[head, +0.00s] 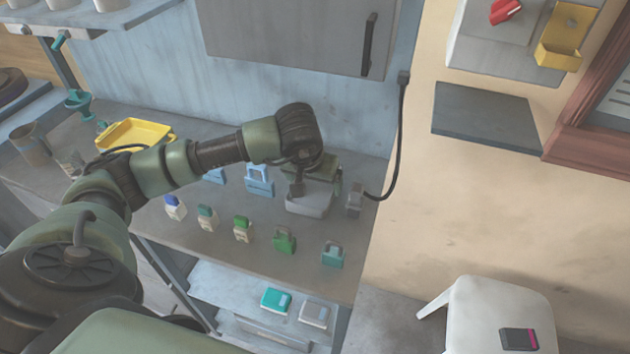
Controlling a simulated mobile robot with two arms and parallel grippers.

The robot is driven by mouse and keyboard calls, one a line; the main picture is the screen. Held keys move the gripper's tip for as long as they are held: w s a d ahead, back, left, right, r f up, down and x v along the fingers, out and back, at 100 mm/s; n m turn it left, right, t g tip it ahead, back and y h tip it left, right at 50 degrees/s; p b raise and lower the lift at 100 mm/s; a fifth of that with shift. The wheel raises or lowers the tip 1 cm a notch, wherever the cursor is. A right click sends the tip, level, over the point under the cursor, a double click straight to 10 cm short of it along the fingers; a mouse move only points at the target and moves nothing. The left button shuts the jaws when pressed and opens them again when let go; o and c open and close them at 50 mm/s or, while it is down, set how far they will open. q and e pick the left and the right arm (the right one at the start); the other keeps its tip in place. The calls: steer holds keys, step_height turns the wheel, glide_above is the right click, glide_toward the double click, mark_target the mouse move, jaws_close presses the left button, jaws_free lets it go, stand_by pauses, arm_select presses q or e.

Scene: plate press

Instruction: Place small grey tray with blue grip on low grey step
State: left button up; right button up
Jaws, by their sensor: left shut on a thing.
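My left gripper (297,187) points down over the back right part of the grey worktop. It is shut on a small light grey tray (312,204) directly below its fingers. No blue grip shows on this tray; the fingers and wrist hide part of it. A dark greenish flat piece (322,167) lies just behind, partly covered by the wrist. I cannot tell for certain which thing is the low grey step; a flat dark grey slab (487,117) shows at the upper right. My right gripper is not in view.
Several small bottles and handled blocks, such as a green one (284,240) and a teal one (332,254), line the worktop (190,245) front. A grey block (355,199) stands close right of the tray. A yellow tray (136,133) is at left, a white stool (490,305) at lower right.

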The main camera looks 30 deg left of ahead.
arm_select(q)
steer(key=shift+f, duration=0.15)
steer(key=o, duration=1.5)
steer(key=shift+o, duration=0.2)
